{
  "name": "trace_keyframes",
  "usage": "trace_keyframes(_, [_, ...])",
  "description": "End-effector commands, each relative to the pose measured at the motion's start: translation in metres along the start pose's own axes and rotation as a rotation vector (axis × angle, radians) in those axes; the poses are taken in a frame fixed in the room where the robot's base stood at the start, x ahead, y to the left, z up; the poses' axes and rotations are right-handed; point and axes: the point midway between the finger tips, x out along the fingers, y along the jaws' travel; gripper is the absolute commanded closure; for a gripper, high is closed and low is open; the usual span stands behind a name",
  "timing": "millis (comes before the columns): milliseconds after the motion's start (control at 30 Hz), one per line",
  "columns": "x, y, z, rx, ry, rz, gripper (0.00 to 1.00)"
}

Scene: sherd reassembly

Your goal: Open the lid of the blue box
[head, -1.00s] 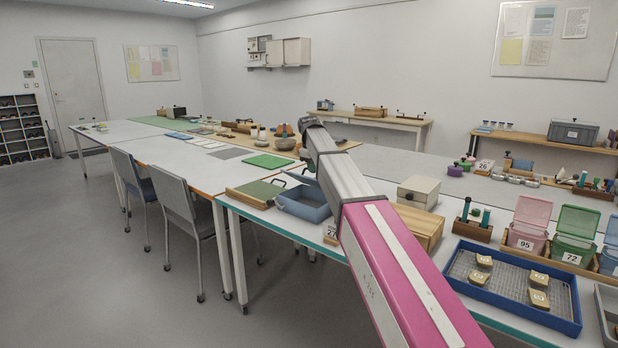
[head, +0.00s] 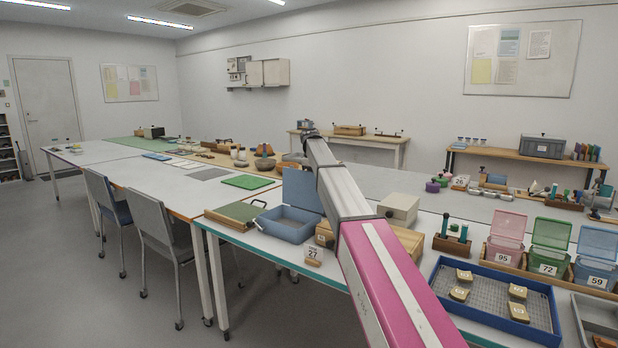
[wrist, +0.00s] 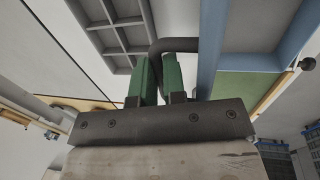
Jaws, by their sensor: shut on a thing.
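The blue box (head: 287,228) stands near the front edge of the table in the head view, left of my arm. Its lid (head: 301,190) is raised steeply at the back, and the inside of the box shows. My arm covers the right edge of the lid. My gripper is hidden in the head view. In the wrist view my gripper (wrist: 163,75) has its green fingers shut on a dark curved handle (wrist: 183,44). A blue edge (wrist: 210,50) runs just right of the fingers.
A number 27 tag (head: 313,255) stands in front of the box. A green board with a handle (head: 238,214) lies to its left. A wooden box (head: 405,240) and a cream box (head: 398,208) stand to its right, a blue tray of sherds (head: 480,312) further right.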

Motion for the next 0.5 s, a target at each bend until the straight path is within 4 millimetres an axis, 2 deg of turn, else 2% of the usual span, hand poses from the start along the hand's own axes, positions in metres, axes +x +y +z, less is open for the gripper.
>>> trace_keyframes(33, [0.003,0.011,0.000,0.009,-0.005,-0.017,1.00])
trace_keyframes(100, [0.007,0.018,0.000,0.010,-0.005,-0.071,1.00])
trace_keyframes(500, [0.024,0.037,0.001,0.008,-0.001,-0.239,1.00])
